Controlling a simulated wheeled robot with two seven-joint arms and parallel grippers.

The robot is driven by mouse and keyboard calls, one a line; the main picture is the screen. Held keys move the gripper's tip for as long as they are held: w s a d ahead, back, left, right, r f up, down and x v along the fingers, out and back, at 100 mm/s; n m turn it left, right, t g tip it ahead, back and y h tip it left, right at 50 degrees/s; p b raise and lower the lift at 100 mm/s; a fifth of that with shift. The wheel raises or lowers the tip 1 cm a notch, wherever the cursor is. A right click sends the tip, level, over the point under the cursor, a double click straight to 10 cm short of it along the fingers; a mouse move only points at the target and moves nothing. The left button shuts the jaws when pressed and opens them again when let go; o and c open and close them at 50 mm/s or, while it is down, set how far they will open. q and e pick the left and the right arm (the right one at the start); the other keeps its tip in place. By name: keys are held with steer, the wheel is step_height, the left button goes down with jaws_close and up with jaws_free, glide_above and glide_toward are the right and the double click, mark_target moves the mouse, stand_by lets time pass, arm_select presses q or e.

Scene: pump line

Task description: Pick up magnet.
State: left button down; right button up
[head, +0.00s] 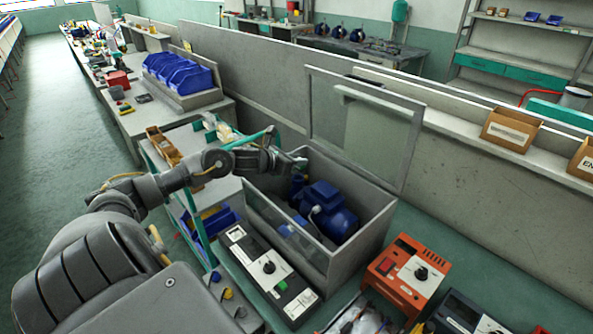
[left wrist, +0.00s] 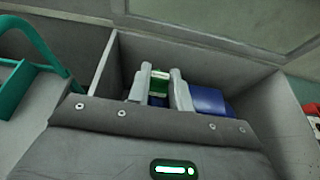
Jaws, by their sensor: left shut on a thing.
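My left gripper (head: 300,162) reaches over the left back part of a grey box with an open clear lid. In the left wrist view its two fingers (left wrist: 160,90) are shut on a small green and white piece (left wrist: 158,82), which I take to be the magnet. Most of it is hidden by the fingers, and the head view does not show it clearly. A blue pump (head: 328,212) sits in the box, right of and below the gripper; a blue part also shows right of the fingers in the left wrist view (left wrist: 208,100). My right gripper is not in view.
The raised lid (head: 365,125) stands at the box's back right. A teal-framed cart (head: 200,225) stands to the left. A control unit (head: 265,270) and an orange unit (head: 405,272) stand in front.

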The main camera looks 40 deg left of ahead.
arm_select(q)
steer(key=s+d+r+b, duration=0.3)
steer(key=s+d+r, duration=0.5)
steer(key=shift+s+d+b, duration=0.25)
steer(key=shift+d+b, duration=0.05)
steer(key=shift+d, duration=0.1)
